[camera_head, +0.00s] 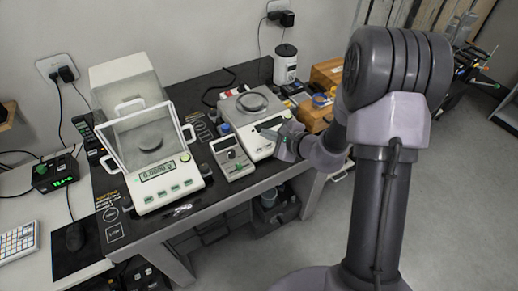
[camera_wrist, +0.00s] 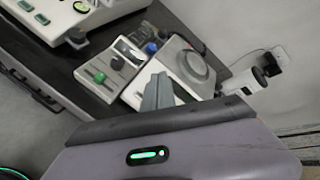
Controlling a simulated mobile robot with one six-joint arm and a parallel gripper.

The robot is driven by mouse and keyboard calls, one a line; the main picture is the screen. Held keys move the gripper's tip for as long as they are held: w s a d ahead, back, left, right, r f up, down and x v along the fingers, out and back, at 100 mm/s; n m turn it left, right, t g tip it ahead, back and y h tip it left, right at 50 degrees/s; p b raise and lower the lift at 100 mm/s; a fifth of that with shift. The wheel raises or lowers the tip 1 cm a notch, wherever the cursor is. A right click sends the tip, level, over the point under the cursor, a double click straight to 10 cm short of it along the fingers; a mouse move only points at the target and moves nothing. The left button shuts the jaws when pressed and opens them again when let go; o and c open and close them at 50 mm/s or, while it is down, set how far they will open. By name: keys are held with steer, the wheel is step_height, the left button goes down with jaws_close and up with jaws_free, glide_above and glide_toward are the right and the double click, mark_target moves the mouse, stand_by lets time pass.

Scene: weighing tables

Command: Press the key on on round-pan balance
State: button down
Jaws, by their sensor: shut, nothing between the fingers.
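The round-pan balance (camera_head: 232,111) is a low white unit with a grey round pan (camera_head: 252,102) on top, on the dark bench in the head view. Its dark display (camera_head: 268,125) is at the front, partly covered by my gripper. My gripper (camera_head: 284,146) is shut and empty, at the front right of this balance. In the wrist view the closed grey fingers (camera_wrist: 158,84) overlap the balance (camera_wrist: 189,62), so its front panel and the key on are hidden or too small to make out. Whether the fingertips touch it, I cannot tell.
A small grey instrument (camera_head: 232,157) stands left of the round-pan balance. Further left is a balance with a clear draft shield (camera_head: 152,192), its display lit. A white canister (camera_head: 286,65) and wooden boxes (camera_head: 327,73) stand behind and right.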

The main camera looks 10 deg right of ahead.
mark_target(259, 150)
steer(key=f+b, duration=0.1)
steer(key=f, duration=0.1)
steer(key=w+f+b, duration=0.1)
steer(key=f+b, duration=0.1)
steer(key=f, duration=0.1)
steer(key=w+f+b, duration=0.1)
steer(key=f, duration=0.1)
steer(key=shift+a+f, duration=0.35)
steer(key=shift+a, duration=0.05)
steer(key=shift+w+f+b, duration=0.2)
steer(key=shift+f+b, duration=0.15)
steer(key=shift+b, duration=0.25)
steer(key=shift+f, duration=0.1)
stand_by(1.0)
steer(key=shift+w+f+b, duration=0.1)
steer(key=shift+f+b, duration=0.2)
steer(key=shift+b, duration=0.3)
steer(key=shift+w+a+f+b, duration=0.1)
steer(key=shift+f+b, duration=0.25)
steer(key=shift+b, duration=0.1)
stand_by(0.3)
stand_by(0.3)
steer(key=shift+s+r+p, duration=0.2)
steer(key=shift+r+p, duration=0.1)
steer(key=shift+r, duration=0.45)
steer(key=shift+r, duration=0.15)
